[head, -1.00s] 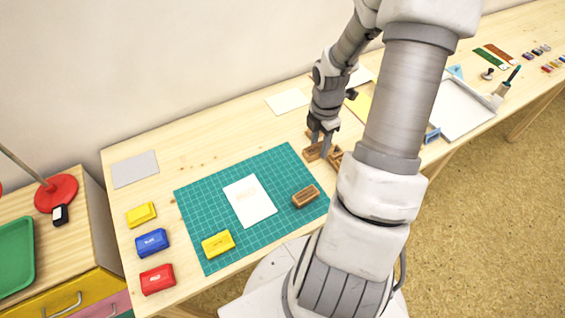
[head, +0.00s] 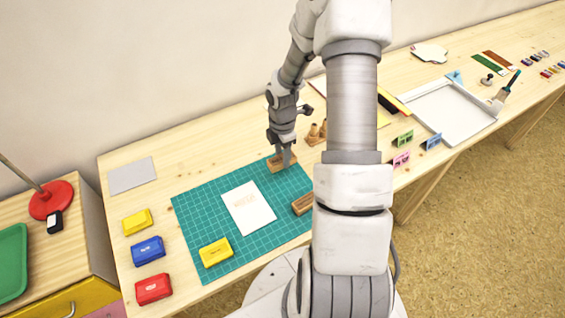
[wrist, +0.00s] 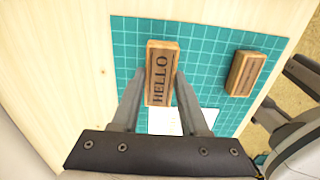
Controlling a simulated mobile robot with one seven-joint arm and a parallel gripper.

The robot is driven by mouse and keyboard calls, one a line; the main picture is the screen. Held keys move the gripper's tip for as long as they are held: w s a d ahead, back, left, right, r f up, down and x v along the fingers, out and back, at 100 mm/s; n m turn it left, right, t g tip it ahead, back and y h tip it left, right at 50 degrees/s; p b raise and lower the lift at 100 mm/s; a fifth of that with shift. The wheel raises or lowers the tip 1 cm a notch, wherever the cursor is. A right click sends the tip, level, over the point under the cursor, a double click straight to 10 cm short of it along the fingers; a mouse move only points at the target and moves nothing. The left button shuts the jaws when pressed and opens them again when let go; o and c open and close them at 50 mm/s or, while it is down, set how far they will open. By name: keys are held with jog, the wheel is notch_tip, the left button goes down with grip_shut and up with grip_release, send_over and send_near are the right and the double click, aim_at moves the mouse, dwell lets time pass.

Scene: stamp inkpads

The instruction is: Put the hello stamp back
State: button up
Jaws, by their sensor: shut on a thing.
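The hello stamp (wrist: 161,72) is a wooden block with HELLO on the face toward the wrist camera. My gripper (wrist: 162,78) is shut on its two long sides. In the head view my gripper (head: 284,155) and the hello stamp (head: 275,165) are over the far right corner of the green cutting mat (head: 199,218). I cannot tell whether the stamp touches the mat. A second wooden stamp (head: 302,204) lies on the mat's right part, partly behind my arm; it also shows in the wrist view (wrist: 246,73).
White paper (head: 247,209) with a faint print and a yellow inkpad (head: 215,252) lie on the mat. Yellow, blue (head: 148,251) and red (head: 153,289) inkpads line the left. Bare table lies behind the mat.

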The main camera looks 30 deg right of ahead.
jog(key=shift+f, duration=1.7)
jog(key=shift+f+b, duration=0.2)
jog(key=shift+b, duration=0.1)
jog(key=o, duration=1.1)
jog(key=shift+r, duration=0.15)
notch_tip(320, 180, up, 12)
jog(key=shift+r+p, duration=0.1)
jog(key=shift+p, duration=0.95)
